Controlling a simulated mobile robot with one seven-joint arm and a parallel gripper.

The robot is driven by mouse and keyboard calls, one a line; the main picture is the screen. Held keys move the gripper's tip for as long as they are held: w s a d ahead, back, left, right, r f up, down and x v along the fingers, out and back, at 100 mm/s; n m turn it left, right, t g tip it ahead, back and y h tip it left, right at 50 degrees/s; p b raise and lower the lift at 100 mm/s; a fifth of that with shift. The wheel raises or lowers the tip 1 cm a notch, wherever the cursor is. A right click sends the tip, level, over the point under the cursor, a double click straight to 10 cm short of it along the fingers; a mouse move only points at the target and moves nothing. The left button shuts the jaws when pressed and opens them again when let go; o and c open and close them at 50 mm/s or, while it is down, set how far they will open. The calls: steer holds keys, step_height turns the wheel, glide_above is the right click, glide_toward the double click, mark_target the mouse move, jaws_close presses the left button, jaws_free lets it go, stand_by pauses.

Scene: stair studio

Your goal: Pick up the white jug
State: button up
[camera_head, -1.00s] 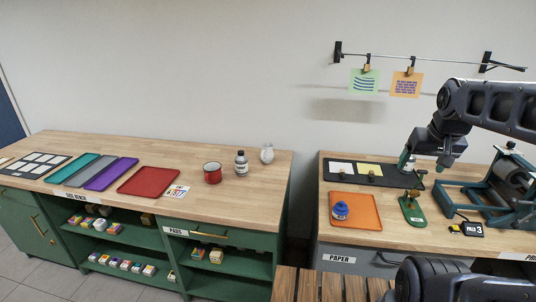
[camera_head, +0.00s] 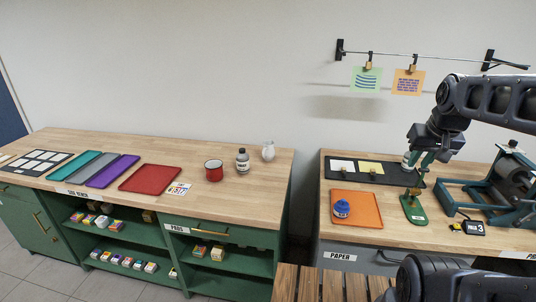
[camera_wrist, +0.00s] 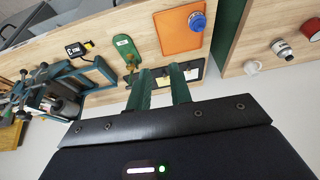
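The white jug (camera_head: 268,151) stands upright near the back right corner of the left bench, beside a grey bottle. In the wrist view the white jug (camera_wrist: 252,67) shows small at the right, near the bench edge. My gripper (camera_head: 414,161) is above the back of the right bench, over the black tray, far to the right of the jug. In the wrist view my gripper's two green fingers (camera_wrist: 162,72) are apart with nothing between them.
A grey bottle (camera_head: 242,161) and a red mug (camera_head: 213,170) stand left of the jug. A gap separates the benches. The right bench holds an orange tray (camera_head: 365,212) with a blue jar (camera_head: 341,208), a black tray (camera_head: 338,176), and a teal press (camera_head: 463,197).

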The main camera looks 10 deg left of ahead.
mark_target(267, 152)
steer(key=w+a+f+m+g+y, duration=0.2)
steer(key=w+a+f+y, duration=0.2)
steer(key=w+a, duration=0.55)
steer(key=w+a+f+m+g+y, duration=0.1)
steer(key=w+a+f+m+y, duration=0.25)
steer(key=w+a, duration=0.65)
steer(key=w+a+f+m+g+y, duration=0.1)
steer(key=w+a+f+g+y, duration=0.3)
steer(key=w+a, duration=0.65)
steer(key=w+a+f+m+t+y, duration=0.1)
steer(key=w+a+f+m+t, duration=0.2)
steer(key=f, duration=0.4)
steer(key=w+a+f+m+t+y, duration=0.2)
steer(key=w+a+f+m+t, duration=0.1)
steer(key=w+a+f+m, duration=0.3)
steer(key=w+a+f+m+t+y, duration=0.1)
steer(key=w+a+f+m+t, duration=0.2)
steer(key=w+a+f+m, duration=0.1)
steer(key=shift+w+a+f+m+y, duration=0.1)
steer(key=shift+w+f+m+y, duration=0.15)
steer(key=shift+w+f, duration=0.55)
steer(key=shift+w+a+f+m+y, duration=0.1)
steer(key=shift+w+f+m, duration=0.3)
steer(key=shift+f, duration=0.6)
steer(key=shift+x, duration=5.45)
steer(key=shift+w+d+r, duration=0.1)
jaws_close()
